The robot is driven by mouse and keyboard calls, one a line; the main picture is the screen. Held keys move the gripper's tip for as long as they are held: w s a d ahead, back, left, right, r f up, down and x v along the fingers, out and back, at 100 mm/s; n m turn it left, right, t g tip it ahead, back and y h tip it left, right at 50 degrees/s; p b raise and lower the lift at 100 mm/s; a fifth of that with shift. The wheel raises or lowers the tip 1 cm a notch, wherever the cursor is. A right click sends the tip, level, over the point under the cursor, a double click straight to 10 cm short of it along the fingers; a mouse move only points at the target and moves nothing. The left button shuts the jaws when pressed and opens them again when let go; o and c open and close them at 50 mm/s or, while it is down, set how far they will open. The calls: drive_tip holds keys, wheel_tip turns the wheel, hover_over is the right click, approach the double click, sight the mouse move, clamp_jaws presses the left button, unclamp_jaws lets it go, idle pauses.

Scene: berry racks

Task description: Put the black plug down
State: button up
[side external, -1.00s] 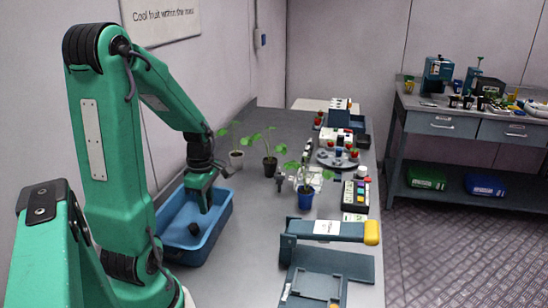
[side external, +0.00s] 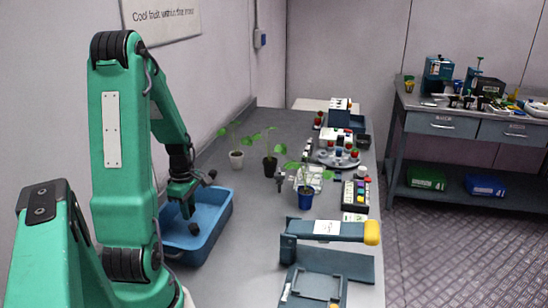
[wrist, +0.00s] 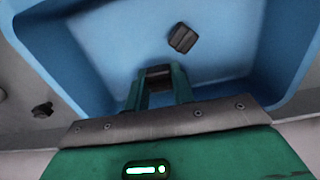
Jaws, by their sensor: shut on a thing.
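My gripper (wrist: 159,84) points down inside the blue tray (side external: 221,221), its two green fingers shut on a small dark block that appears to be a black plug (wrist: 158,71). Most of this plug is hidden between the fingers. Another black plug (wrist: 183,38) lies loose on the tray floor, just beyond the fingertips in the wrist view. In the side view the gripper (side external: 187,212) is over the tray, and a dark plug (side external: 194,228) shows just below it. Whether the held plug touches the floor, I cannot tell.
The tray's raised walls surround the gripper. Right of it on the grey bench (side external: 255,215) stand potted seedlings, one in a blue pot (side external: 305,200), and a press-like device (side external: 328,230) with a yellow end. Bench between tray and device is clear.

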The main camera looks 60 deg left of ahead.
drive_tip(key=shift+f, duration=1.55)
drive_tip(key=shift+f, duration=0.1)
drive_tip(key=o, duration=0.6)
drive_tip(key=shift+o, duration=0.2)
drive_tip(key=shift+r, duration=6.15)
